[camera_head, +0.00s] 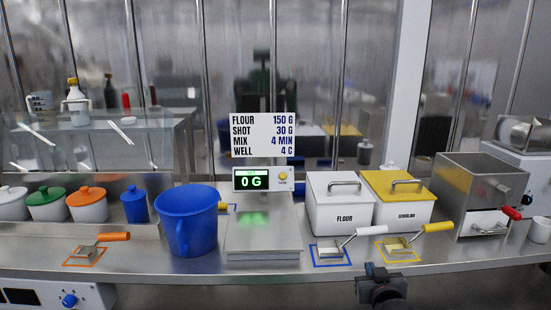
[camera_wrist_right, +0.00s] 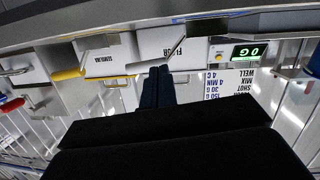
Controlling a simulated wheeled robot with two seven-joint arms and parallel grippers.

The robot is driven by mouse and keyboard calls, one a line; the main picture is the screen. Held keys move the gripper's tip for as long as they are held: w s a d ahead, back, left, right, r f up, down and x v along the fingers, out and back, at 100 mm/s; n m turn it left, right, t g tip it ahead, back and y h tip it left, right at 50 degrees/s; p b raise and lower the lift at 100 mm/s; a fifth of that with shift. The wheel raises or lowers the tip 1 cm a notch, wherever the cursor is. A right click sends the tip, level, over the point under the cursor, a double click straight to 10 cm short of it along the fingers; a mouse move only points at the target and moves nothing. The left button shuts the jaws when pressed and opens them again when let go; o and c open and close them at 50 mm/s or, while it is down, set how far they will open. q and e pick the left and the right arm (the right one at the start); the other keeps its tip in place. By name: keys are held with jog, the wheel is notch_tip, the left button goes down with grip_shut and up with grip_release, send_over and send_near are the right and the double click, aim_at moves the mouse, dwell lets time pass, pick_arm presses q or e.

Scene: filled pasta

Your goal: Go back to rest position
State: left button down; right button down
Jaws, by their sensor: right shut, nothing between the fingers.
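My right gripper (camera_head: 382,285) shows at the bottom of the head view, in front of the bench's front edge. It is shut with nothing held. In the right wrist view its dark fingers (camera_wrist_right: 157,88) are together, and the picture is upside down, with the flour bin and scale display beyond them. My left gripper is not in view.
On the steel bench stand a blue bucket (camera_head: 186,222), a scale (camera_head: 263,240) reading 0 G, a white flour bin (camera_head: 338,205) and a yellow-lidded bin (camera_head: 399,200). Scoops with white (camera_head: 332,250), yellow (camera_head: 400,244) and orange (camera_head: 87,252) handles lie along the front. A steel box (camera_head: 483,190) stands right.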

jog(key=s+a+f+n+g+y, duration=0.1)
jog(key=s+a+f+g, duration=0.25)
jog(key=s+f, duration=0.3)
jog(key=s+a+f+g, duration=0.2)
jog(key=s+f+g, duration=0.25)
jog(key=f, duration=0.35)
jog(key=s+a+f+g, duration=0.1)
jog(key=s+f, duration=0.4)
jog(key=s, duration=0.3)
jog(key=s+a+f+g+y, duration=0.1)
jog(key=s+a+f+g, duration=0.1)
jog(key=s+f, duration=0.3)
jog(key=s+a+f+g, duration=0.2)
jog(key=s+f, duration=0.2)
jog(key=s, duration=0.8)
jog(key=shift+s+a+f+n+y+p, duration=0.15)
jog(key=shift+f+n+y+p, duration=0.15)
jog(key=shift+f+n+p, duration=0.1)
